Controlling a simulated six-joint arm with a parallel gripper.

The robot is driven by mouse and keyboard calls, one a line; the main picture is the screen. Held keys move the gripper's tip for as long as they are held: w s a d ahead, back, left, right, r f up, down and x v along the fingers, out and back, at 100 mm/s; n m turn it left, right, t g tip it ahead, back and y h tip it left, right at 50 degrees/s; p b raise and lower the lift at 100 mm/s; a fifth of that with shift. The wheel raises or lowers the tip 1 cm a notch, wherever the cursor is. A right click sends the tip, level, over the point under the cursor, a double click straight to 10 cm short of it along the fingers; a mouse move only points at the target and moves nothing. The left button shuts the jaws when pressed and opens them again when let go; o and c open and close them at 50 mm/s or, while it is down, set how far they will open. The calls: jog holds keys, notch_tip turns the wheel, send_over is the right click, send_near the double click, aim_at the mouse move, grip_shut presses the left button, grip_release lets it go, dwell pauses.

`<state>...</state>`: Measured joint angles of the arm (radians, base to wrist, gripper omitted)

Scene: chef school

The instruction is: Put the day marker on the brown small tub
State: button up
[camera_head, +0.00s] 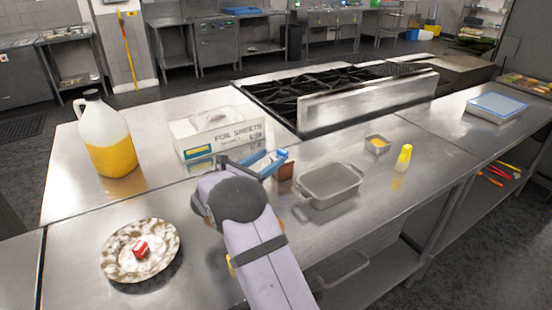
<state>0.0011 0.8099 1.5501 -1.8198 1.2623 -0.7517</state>
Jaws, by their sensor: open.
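A small red and white block (141,249), which looks like the day marker, lies on a speckled plate (113,261) at the front left. A small brown tub (286,171) stands on the steel counter near the middle, partly hidden by my gripper. My gripper (270,162), with blue parts, is open just left of the brown tub and close to it. I cannot tell whether they touch. The plate is well to the left of my gripper. My arm hides some counter in front of the tub.
A grey metal pan (330,187) stands right of the brown tub. A foil sheets box (220,136) is behind my gripper. A jug of yellow liquid (107,145), a small metal tub (377,145) and a yellow bottle (403,159) also stand here. Counter around the plate is clear.

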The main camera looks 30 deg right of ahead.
jog(key=b+v, duration=0.1)
jog(key=v, duration=0.5)
jog(key=shift+s+a, duration=0.15)
jog(key=shift+a, duration=0.1)
